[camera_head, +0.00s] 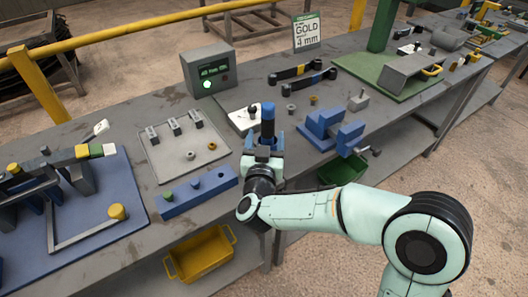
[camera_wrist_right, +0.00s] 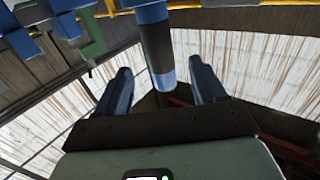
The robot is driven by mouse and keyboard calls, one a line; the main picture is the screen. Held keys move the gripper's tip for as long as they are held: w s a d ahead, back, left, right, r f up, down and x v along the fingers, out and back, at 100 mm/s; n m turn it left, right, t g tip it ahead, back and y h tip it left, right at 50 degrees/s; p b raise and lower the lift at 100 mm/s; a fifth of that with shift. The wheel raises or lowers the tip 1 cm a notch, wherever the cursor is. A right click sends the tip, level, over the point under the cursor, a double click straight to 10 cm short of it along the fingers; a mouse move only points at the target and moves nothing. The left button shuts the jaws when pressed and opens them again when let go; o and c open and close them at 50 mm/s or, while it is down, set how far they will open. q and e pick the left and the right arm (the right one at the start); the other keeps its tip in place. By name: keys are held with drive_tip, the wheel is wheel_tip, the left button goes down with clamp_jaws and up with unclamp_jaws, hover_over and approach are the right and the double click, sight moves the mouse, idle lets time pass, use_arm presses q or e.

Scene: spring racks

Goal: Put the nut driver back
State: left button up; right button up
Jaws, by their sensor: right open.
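A blue and dark cylindrical tool, which looks like the nut driver (camera_head: 268,112), stands upright over the workbench in the head view. My right gripper (camera_head: 264,145) is at its lower part, with its fingers apart. In the right wrist view the nut driver (camera_wrist_right: 157,48) comes down between the two open fingers (camera_wrist_right: 162,88), with visible gaps on both sides. Its lower end and whatever supports it are hidden. A blue block (camera_head: 198,193) with a green and a blue peg lies at the bench's front edge, left of the gripper. My left gripper is out of view.
A grey plate (camera_head: 182,148) with clips and nuts lies left of the gripper. A blue fixture (camera_head: 330,132) stands close on the right. A grey display box (camera_head: 207,71) stands behind. Yellow (camera_head: 201,258) and green (camera_head: 342,171) bins sit below the front edge.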

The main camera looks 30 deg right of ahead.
drive_tip(key=v, duration=0.5)
drive_tip(key=shift+s, duration=0.1)
drive_tip(key=shift+a, duration=0.1)
idle(0.3)
